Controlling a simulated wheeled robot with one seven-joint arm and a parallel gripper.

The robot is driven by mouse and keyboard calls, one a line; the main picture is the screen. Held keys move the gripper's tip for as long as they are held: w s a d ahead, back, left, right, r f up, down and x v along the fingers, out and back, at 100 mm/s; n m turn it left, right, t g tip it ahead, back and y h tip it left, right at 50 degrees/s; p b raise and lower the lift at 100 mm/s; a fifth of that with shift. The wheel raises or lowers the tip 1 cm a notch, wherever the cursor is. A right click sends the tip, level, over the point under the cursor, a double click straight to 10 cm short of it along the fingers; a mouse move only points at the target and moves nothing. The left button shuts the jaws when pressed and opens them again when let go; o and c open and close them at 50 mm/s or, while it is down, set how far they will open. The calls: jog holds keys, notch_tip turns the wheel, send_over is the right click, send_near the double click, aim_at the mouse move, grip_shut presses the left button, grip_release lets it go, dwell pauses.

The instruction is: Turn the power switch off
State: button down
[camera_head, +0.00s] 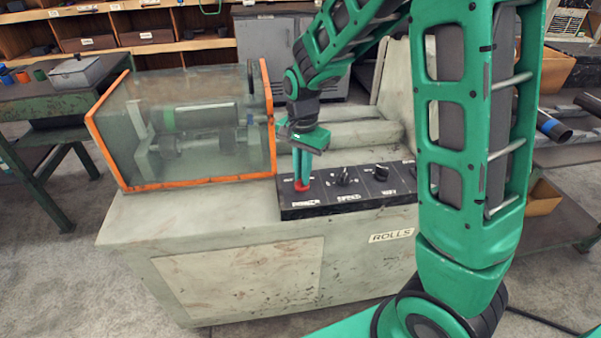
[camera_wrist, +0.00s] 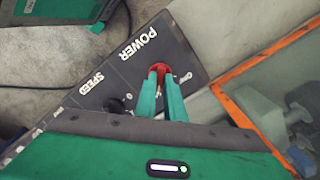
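The power switch is a red knob (camera_head: 301,186) at the left end of the black control panel (camera_head: 335,206) on the green-grey machine. It also shows in the wrist view as a red knob (camera_wrist: 161,69) below the word POWER. My gripper (camera_head: 302,180) points down at it from above. In the wrist view, the two green fingertips (camera_wrist: 161,76) are close together, one on each side of the knob's middle, and appear shut on it. The fingers cover part of the knob, so its exact turn position is hard to tell.
A black speed knob (camera_head: 343,178) and another black knob (camera_head: 381,173) are to the right on the panel. A clear guard with an orange frame (camera_head: 200,183) stands close on the left. A workbench (camera_head: 70,95) is farther left.

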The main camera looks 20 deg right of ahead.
jog(key=shift+w+n, duration=0.1)
jog(key=shift+n, duration=0.2)
jog(key=n, duration=0.5)
jog(key=shift+r, duration=0.1)
jog(key=n, duration=0.5)
jog(key=shift+a+n, duration=0.1)
jog(key=shift+n, duration=0.3)
jog(key=n, duration=0.6)
jog(key=shift+w+n, duration=0.1)
jog(key=shift+n, duration=0.2)
jog(key=c, duration=1.8)
grip_release()
jog(key=shift+c, duration=0.2)
